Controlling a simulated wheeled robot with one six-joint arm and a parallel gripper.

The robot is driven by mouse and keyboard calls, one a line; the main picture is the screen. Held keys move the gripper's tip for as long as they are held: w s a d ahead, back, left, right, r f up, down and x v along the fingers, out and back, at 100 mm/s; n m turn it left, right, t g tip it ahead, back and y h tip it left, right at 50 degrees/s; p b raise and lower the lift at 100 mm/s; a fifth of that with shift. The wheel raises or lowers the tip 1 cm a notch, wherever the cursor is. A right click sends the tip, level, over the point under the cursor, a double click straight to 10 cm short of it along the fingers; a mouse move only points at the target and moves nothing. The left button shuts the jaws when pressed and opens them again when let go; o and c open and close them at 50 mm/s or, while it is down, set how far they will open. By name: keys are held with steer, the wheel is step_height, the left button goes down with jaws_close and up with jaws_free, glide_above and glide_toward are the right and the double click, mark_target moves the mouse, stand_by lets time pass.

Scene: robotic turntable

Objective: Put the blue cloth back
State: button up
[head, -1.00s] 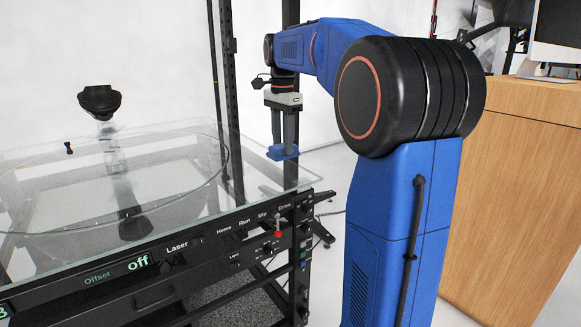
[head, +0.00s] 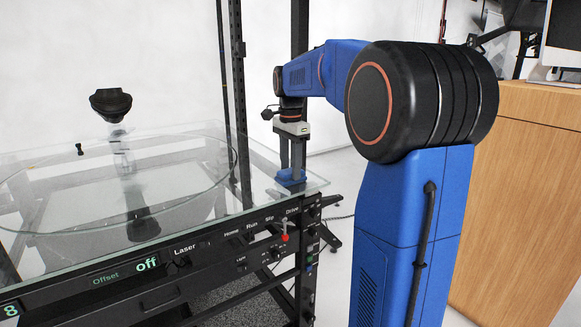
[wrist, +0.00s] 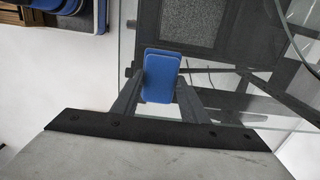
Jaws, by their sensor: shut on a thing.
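The blue cloth (head: 291,176) is a small folded blue pad, held level at the lower end of my gripper (head: 290,168). It is over the near right corner of the glass top (head: 262,201); I cannot tell if it touches the glass. In the wrist view the cloth (wrist: 162,68) shows as a rounded blue rectangle between the two dark fingers of my gripper (wrist: 160,88), which are shut on it.
A round platform (head: 60,222) with a black-topped stand (head: 111,105) is at the left. Dark upright posts (head: 235,95) rise behind the glass. A wooden cabinet (head: 520,190) stands at the right.

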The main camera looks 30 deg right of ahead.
mark_target(290, 171)
steer(key=o, duration=1)
steer(key=shift+o, duration=0.2)
step_height(290, 171, up, 12)
steer(key=shift+a+r, duration=0.1)
steer(key=s+a+f+n+t, duration=0.1)
steer(key=s+a+f+n, duration=0.4)
steer(key=s+f, duration=0.3)
steer(key=s+a+f+n+t, duration=0.2)
steer(key=s+a+f+n, duration=0.3)
steer(key=s+f, duration=0.4)
steer(key=s+a+f+n+t, duration=0.1)
steer(key=s+a+f+n, duration=0.4)
steer(key=s, duration=0.8)
step_height(290, 171, down, 4)
steer(key=n, duration=0.2)
steer(key=shift+a+r+n+t, duration=0.25)
steer(key=shift+n+t, duration=0.05)
steer(key=shift+t, duration=0.1)
steer(key=shift+s, duration=0.1)
